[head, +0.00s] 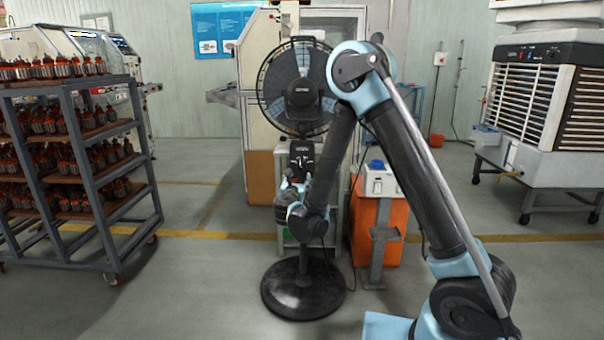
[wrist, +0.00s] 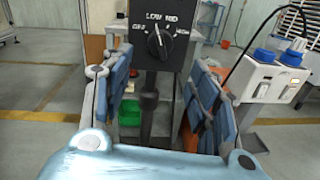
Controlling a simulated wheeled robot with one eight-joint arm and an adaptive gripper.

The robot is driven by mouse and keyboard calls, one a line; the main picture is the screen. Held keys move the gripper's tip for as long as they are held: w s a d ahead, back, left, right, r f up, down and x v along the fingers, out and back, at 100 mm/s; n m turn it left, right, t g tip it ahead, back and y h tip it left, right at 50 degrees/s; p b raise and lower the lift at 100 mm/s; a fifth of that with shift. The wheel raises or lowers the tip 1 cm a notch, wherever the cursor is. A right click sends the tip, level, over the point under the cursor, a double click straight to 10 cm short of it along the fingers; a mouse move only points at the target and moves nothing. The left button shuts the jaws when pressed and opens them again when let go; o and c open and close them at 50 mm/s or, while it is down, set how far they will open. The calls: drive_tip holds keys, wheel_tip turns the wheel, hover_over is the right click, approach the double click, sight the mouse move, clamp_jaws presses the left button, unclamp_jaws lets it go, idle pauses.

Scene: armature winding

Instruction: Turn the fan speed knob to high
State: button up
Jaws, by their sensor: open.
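The black pedestal fan (head: 302,88) stands ahead of me, its round base (head: 302,292) on the floor. Its control box (head: 301,155) is on the pole below the fan head. In the wrist view, the speed knob (wrist: 160,40) is on the box face, with OFF, LOW, MID and a partly cut-off HIGH label around it. Its pointer is roughly upward, near LOW and MID; the exact setting is hard to tell. My gripper (wrist: 163,68) is open and empty, blue-padded fingers apart, below the knob in the picture and not touching it. In the head view, my gripper (head: 292,188) is partly hidden by my arm.
A rack of armatures (head: 75,150) stands at left. An orange cabinet (head: 376,225) with a white socket box (head: 380,182) is close at right of the fan; the socket box also shows in the wrist view (wrist: 268,82). A large cooler (head: 545,100) stands farther right.

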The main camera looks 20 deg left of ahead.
drive_tip(key=w+a, duration=0.1)
drive_tip(key=w, duration=0.8)
drive_tip(key=shift+w+a, duration=0.15)
drive_tip(key=shift+w, duration=0.25)
drive_tip(key=c, duration=1.1)
